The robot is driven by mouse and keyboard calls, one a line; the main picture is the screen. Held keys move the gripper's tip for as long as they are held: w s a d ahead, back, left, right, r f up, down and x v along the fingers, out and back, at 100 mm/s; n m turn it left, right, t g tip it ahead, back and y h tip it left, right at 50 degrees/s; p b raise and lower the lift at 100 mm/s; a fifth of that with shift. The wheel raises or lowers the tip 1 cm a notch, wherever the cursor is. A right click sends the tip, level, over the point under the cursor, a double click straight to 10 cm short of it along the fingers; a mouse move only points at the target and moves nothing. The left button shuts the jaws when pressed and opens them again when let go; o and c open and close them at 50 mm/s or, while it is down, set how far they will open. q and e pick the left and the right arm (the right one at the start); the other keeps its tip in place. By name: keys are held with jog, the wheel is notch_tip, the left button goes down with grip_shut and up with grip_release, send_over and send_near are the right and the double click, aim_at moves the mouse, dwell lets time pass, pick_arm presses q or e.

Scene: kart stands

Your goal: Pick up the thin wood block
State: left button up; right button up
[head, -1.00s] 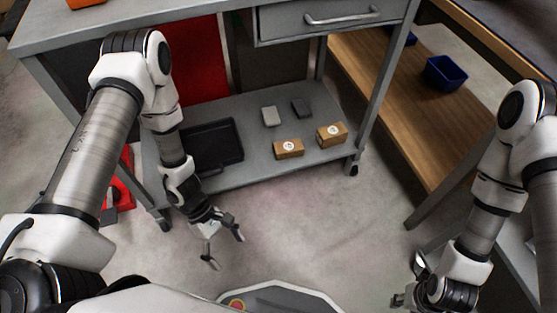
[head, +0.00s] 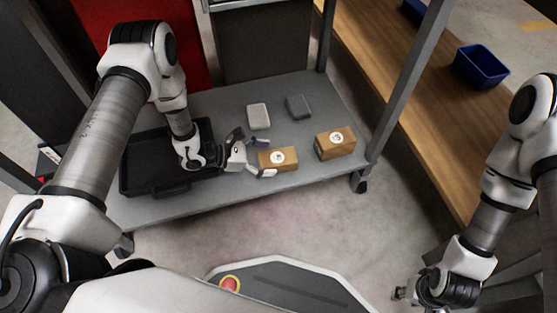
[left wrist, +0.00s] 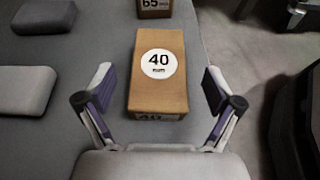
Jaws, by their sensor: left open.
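The thin wood block (head: 283,156) lies on the grey lower shelf and has a round white label. In the left wrist view the thin wood block (left wrist: 158,95) reads 40 and stands between the two fingers, with a gap on each side. My left gripper (head: 259,157) is open around its near end, and nothing is gripped. A thicker wood block (head: 337,144) stands to its right; in the left wrist view this other block (left wrist: 154,6) reads 65. My right gripper (head: 402,294) is low at the right, away from the shelf; its fingers are unclear.
A light grey block (head: 258,116) and a dark grey block (head: 299,107) lie behind the wood blocks. A black tray (head: 136,168) is at the shelf's left. A shelf post (head: 408,80) rises at the right. A blue bin (head: 481,66) sits on the wooden bench.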

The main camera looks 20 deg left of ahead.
aim_at(273, 158)
pick_arm(q)
jog(key=x, duration=0.1)
jog(key=b+x, duration=0.1)
jog(key=x, duration=0.1)
jog(key=shift+f, duration=0.35)
jog(key=shift+w+d+r, duration=0.1)
jog(key=c, duration=1.3)
